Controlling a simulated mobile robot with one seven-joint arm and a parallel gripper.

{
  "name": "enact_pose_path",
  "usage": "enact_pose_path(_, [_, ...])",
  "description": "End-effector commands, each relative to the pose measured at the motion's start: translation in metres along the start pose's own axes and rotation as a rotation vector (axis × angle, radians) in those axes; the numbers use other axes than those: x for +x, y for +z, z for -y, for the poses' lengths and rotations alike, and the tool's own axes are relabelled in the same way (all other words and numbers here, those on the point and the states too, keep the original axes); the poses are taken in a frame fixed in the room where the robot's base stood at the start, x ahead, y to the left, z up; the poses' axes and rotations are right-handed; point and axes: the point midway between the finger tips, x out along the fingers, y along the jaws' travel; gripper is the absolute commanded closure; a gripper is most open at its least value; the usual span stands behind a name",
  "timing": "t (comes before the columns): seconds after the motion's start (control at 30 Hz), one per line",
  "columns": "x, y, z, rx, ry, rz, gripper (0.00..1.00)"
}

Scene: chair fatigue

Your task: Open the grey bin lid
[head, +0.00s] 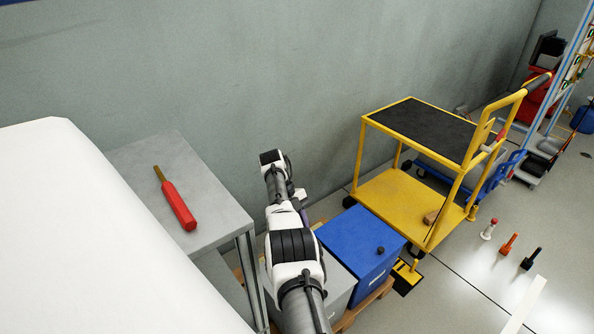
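The grey bin (341,287) stands on a wooden pallet, left of a blue bin (362,238). My arm crosses in front of it and hides most of it. Only a strip of grey shows to the right of the arm, so I cannot tell how its lid sits. The blue bin's lid is shut and has a black knob. I cannot make out my gripper's fingers; they are hidden behind my arm links or outside the picture.
A grey table (215,195) with a red-handled tool (178,205) stands to the left. A yellow trolley (400,197) with a black top is beyond the blue bin. Small coloured objects stand on the floor at right. A wall runs behind the bins.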

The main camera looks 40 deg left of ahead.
Motion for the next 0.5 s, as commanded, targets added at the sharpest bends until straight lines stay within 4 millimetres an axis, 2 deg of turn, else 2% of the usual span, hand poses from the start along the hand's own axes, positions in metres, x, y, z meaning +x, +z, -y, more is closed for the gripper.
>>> enact_pose_path(0.27, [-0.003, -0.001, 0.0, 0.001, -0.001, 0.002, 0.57])
enact_pose_path(0.5, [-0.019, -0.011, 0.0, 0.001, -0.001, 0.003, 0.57])
